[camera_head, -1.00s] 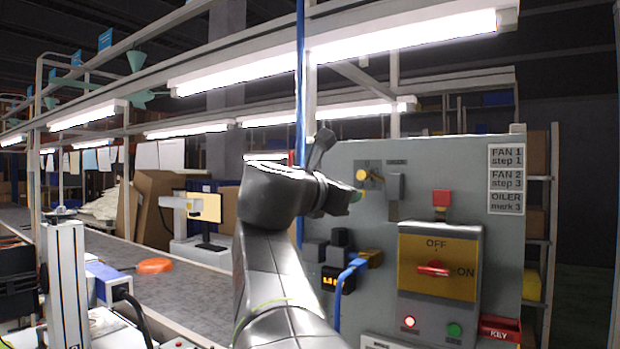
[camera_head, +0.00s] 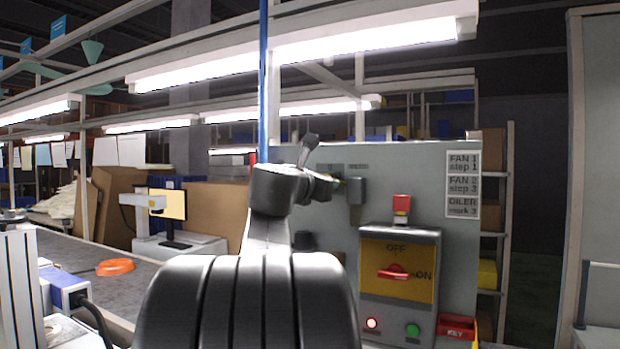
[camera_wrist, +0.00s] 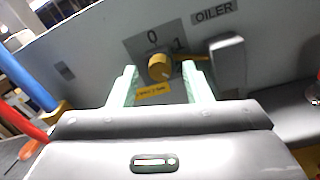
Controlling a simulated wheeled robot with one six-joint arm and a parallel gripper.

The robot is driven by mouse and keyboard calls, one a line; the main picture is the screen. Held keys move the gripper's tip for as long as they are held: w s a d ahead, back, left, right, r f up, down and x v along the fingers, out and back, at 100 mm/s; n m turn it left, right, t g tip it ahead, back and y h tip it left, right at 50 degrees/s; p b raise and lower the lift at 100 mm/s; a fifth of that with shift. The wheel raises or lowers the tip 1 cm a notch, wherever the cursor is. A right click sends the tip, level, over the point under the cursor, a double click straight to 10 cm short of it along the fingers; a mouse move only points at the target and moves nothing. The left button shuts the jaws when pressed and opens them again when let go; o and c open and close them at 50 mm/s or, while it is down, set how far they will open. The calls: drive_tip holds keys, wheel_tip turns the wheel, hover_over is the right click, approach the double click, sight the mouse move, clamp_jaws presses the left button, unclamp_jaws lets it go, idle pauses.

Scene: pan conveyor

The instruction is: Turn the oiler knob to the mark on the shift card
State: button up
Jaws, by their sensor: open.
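The yellow oiler knob (camera_wrist: 159,67) sits on a dark plate with the figures 0 and 1, beside the OILER label (camera_wrist: 214,11) in the wrist view. My gripper (camera_wrist: 159,75) is open, with its pale green fingers on either side of the knob in the picture; I cannot tell whether they reach around it. The knob's pointer and other marks are hard to make out. In the head view my gripper (camera_head: 335,188) is at the panel and hides the knob. The shift card (camera_head: 463,207) reads OILER mark 3.
A grey lever housing (camera_wrist: 228,62) stands close right of the knob. The grey panel (camera_head: 455,265) also carries a red switch (camera_head: 393,272) marked OFF and ON, and a red button (camera_head: 401,203).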

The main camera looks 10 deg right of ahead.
drive_tip(key=shift+w+d, duration=0.2)
drive_tip(key=shift+w, duration=0.1)
clamp_jaws()
